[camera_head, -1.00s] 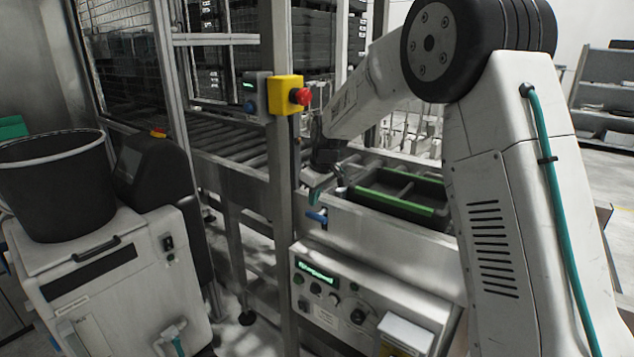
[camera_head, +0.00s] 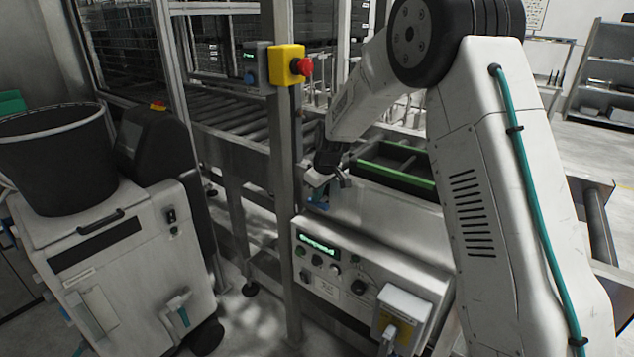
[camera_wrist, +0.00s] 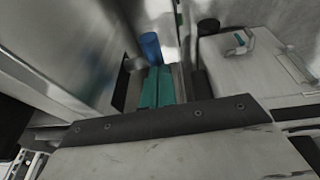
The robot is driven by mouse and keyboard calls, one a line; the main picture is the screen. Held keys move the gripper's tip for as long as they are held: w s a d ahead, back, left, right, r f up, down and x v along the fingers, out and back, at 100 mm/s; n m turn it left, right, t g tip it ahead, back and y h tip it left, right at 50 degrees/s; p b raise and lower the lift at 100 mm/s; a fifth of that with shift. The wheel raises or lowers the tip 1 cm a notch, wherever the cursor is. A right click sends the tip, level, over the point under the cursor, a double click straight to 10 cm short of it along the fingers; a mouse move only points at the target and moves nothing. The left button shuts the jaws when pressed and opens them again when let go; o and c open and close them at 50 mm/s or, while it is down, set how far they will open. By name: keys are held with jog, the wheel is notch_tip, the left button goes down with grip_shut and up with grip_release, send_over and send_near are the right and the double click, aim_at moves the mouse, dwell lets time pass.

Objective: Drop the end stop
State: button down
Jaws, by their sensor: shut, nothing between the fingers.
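A blue lever handle (camera_head: 321,205) sits low on the front face of the conveyor frame, beside the upright post; I take it to be the end stop's handle. My gripper (camera_head: 318,190) is down in front of that face, close above the handle and partly covering it. In the wrist view my teal fingers (camera_wrist: 158,86) are together and empty. The blue handle (camera_wrist: 150,46) stands just beyond their tips; whether they touch it I cannot tell. The stop itself is not clearly visible.
A dark crate with green edging (camera_head: 398,173) sits on the conveyor right of my gripper. The roller conveyor (camera_head: 238,122) runs back left. A post carries a yellow box with a red button (camera_head: 288,66). A control panel (camera_head: 335,265) lies below. A cart with a black bin (camera_head: 55,160) stands left.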

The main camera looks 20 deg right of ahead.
jog(key=shift+s+f, duration=0.1)
jog(key=shift+f, duration=0.4)
jog(key=shift+a+r, duration=0.1)
jog(key=shift+r, duration=0.25)
jog(key=a+v, duration=0.1)
jog(key=v, duration=1.2)
jog(key=shift+w+d+r, duration=0.2)
jog(key=shift+w+r, duration=0.05)
jog(key=shift+r, duration=0.15)
jog(key=s+d+r+m+g, duration=0.1)
jog(key=s+r+m, duration=0.1)
jog(key=s, duration=2)
jog(key=s+d+r+m+h, duration=0.1)
jog(key=s+r+m, duration=0.2)
jog(key=s, duration=2)
jog(key=shift+s+d+m+g, duration=0.2)
jog(key=shift+d+m+g, duration=0.15)
jog(key=shift+m, duration=0.65)
